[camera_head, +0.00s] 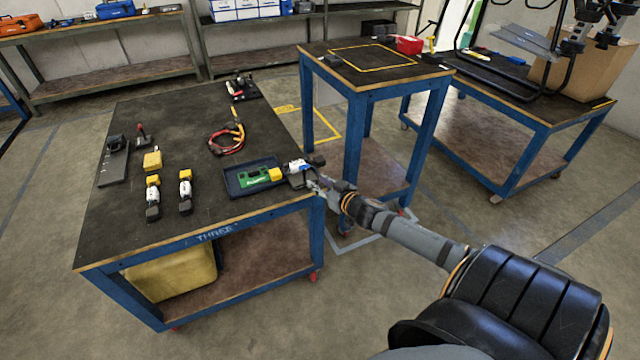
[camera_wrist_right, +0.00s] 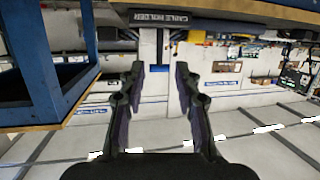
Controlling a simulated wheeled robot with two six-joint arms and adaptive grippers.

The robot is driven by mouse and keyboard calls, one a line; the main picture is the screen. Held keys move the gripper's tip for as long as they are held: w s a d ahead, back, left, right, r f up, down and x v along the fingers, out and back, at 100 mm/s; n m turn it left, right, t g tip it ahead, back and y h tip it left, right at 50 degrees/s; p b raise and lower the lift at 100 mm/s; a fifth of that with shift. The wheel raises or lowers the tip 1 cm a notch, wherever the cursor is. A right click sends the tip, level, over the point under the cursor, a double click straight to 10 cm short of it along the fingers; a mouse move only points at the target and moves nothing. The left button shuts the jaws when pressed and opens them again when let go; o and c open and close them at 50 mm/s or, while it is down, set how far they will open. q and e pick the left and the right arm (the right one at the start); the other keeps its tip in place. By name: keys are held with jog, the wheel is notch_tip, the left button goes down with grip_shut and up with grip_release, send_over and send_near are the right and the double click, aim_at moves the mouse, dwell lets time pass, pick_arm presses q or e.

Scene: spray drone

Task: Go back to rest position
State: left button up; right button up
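My right arm reaches in from the lower right of the head view. Its gripper (camera_head: 312,183) is at the right edge of the dark work table (camera_head: 190,125), beside a white and black part (camera_head: 297,168). In the head view I cannot tell whether it touches that part. In the right wrist view the two fingers of the gripper (camera_wrist_right: 160,70) stand apart with nothing between them. My left arm and gripper are not in view.
A dark blue tray (camera_head: 236,189) with a green board, two yellow-white-black parts (camera_head: 153,196) and a red cable (camera_head: 226,144) lie on the table. A tall blue-legged stand (camera_head: 330,76) is close behind the arm. A cart with a cardboard box (camera_head: 572,80) is at right.

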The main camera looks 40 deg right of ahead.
jog(key=shift+f, duration=0.1)
dwell(0.4)
